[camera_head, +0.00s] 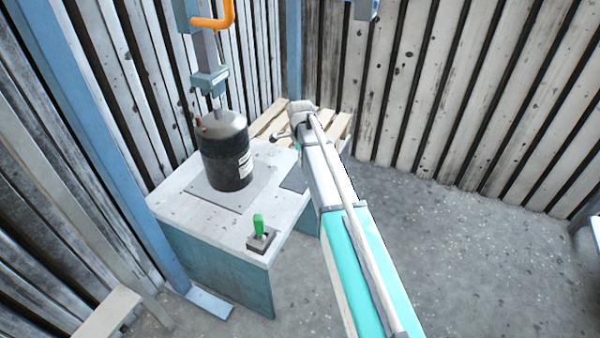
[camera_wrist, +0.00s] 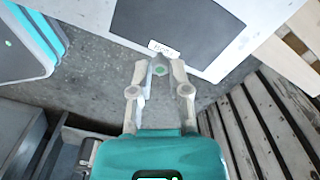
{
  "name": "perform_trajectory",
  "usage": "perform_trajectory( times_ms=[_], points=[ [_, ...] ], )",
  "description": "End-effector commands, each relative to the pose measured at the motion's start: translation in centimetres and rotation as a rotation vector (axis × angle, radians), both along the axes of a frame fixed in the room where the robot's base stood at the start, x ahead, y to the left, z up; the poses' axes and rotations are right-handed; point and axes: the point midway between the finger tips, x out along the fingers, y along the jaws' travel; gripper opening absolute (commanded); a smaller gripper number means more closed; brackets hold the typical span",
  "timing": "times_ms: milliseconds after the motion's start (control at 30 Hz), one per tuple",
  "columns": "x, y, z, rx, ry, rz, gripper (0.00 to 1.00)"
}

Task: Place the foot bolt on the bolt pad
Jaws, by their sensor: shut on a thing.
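My gripper (camera_wrist: 160,66) is shut on a small grey-green piece, the foot bolt (camera_wrist: 160,71), seen end-on between the fingertips in the wrist view. In the head view the pad (camera_head: 294,180) shows partly beside my arm. My gripper's end (camera_head: 283,135) is small there, and the bolt cannot be made out. The bolt's height above the table is unclear.
A black cylindrical housing (camera_head: 226,155) stands on the table (camera_head: 185,212) under a blue press column (camera_head: 209,80). A wooden pallet (camera_head: 338,128) lies behind. Grey floor (camera_head: 460,260) at the right is open.

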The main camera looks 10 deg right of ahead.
Motion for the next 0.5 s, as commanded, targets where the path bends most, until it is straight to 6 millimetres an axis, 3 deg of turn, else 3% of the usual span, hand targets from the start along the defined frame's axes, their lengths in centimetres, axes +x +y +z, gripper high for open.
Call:
perform_trajectory(
  times_ms=[33, 200, 500],
  points=[
    [0.6, 0.0, -1.0, 0.0, 0.0, 0.0, 0.0],
    [1.6, -0.1, -2.1, 0.0, 0.0, 0.0, 0.0],
    [1.9, -0.1, -2.3, 0.0, 0.0, -0.001, 0.0]
  ],
)
